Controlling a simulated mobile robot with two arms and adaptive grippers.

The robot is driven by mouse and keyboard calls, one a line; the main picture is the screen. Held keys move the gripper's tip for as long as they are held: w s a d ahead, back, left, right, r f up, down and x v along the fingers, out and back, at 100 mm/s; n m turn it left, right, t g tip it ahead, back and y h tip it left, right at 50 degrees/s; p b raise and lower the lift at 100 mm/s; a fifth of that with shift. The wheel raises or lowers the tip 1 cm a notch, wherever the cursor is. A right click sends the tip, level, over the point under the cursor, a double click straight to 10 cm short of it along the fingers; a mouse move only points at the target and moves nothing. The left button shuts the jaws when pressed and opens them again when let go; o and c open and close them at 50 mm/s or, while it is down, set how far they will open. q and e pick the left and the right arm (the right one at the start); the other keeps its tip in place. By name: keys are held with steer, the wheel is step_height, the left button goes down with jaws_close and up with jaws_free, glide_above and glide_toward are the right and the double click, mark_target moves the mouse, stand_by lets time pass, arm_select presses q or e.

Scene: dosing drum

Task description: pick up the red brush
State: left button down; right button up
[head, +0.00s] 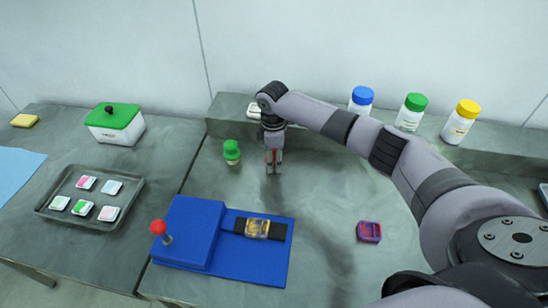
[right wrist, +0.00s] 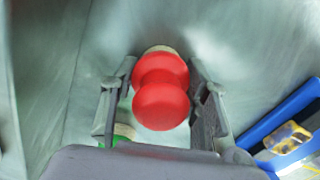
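The red brush (right wrist: 161,92) stands between the two fingers of my right gripper (right wrist: 160,85), its rounded handle toward the wrist camera and a bit of pale base showing behind it. A narrow gap seems to show on each side of it, so the fingers look open around it. In the head view the right gripper (head: 273,169) points down at the table, with a little of the red brush (head: 273,156) showing between its fingers; the rest is hidden. My left gripper is not in view.
A green brush (head: 232,152) stands close to the left of the right gripper. A blue board (head: 256,266) with a red-knobbed lever lies in front. A small white container (head: 254,110) and capped bottles (head: 411,112) stand on the back ledge. A purple-red box (head: 369,232) lies right.

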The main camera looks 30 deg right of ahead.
steer(key=c, duration=0.6)
steer(key=shift+r, duration=0.1)
step_height(320, 180, up, 20)
steer(key=b, duration=0.2)
steer(key=shift+b, duration=0.4)
